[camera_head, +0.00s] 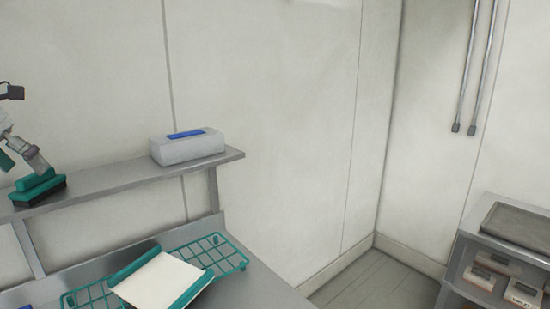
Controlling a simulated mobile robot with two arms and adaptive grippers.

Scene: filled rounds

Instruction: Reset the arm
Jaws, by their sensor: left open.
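No gripper of mine can be made out in the head view. I see no arm link that I can name with certainty. The task names no other object.
A metal shelf (120,182) holds a microscope-like device (38,185) with a teal base, cut by the left edge, and a grey box (188,147). A teal wire rack (215,251) and a white-topped teal piece (160,282) lie below. Another unit (520,225) stands right. Floor (375,283) between is clear.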

